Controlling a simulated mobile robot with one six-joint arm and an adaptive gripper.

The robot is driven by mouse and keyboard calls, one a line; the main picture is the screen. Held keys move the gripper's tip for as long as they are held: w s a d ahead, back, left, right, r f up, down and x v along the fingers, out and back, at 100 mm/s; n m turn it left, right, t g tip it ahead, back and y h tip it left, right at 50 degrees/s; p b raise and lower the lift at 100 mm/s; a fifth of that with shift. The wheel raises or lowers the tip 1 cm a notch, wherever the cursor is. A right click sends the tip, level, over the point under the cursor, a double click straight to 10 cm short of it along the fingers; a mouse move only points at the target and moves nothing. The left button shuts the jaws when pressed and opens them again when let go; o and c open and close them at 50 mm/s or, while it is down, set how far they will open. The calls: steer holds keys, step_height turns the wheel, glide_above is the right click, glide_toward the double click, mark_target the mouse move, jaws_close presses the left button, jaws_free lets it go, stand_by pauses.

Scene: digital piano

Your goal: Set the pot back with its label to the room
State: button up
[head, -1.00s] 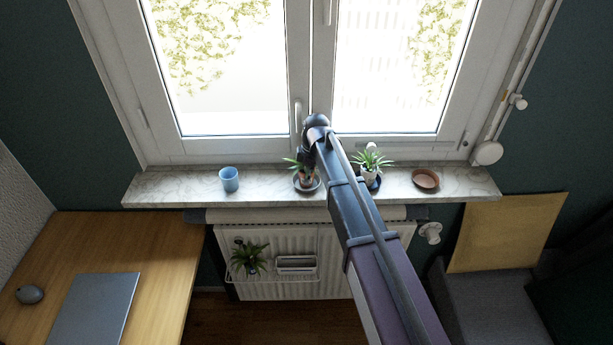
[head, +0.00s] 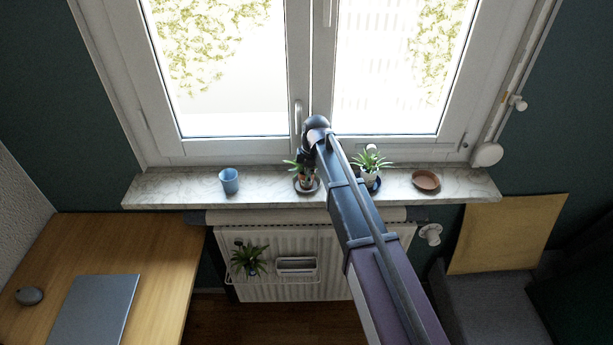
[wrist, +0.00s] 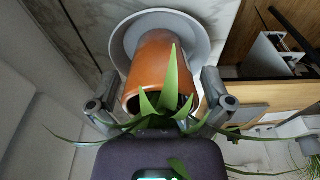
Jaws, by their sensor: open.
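A terracotta pot (wrist: 150,62) with a spiky green plant stands in a pale grey saucer (wrist: 202,42) in the wrist view. My gripper (wrist: 160,86) is open, with one finger on each side of the pot. I cannot tell whether either finger touches it. Leaves cover part of the pot, and no label shows on the side I see. In the head view the plant (head: 293,165) and its saucer (head: 306,188) are on the windowsill, partly hidden by my arm.
On the marble windowsill (head: 180,185) a blue cup (head: 229,180) stands left. The window (head: 310,75) is close behind. A radiator with a hanging plant (head: 248,260) is below.

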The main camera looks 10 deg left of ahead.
step_height(320, 180, up, 12)
steer(key=d+p, duration=0.1)
steer(key=p, duration=1)
steer(key=shift+w+d+p, duration=0.2)
steer(key=shift+d+p, duration=0.2)
stand_by(0.6)
steer(key=s+d+m, duration=0.6)
steer(key=d+m, duration=0.1)
steer(key=d, duration=0.3)
steer(key=s+d+m+h, duration=0.1)
steer(key=s+d+m, duration=0.5)
steer(key=d, duration=0.5)
steer(key=s+d+m, duration=0.6)
steer(key=d+m, duration=0.1)
steer(key=d, duration=0.3)
steer(key=shift+s+d+f+m+h, duration=0.15)
steer(key=shift+s+d+m+h, duration=0.25)
step_height(320, 180, down, 7)
steer(key=b, duration=0.7)
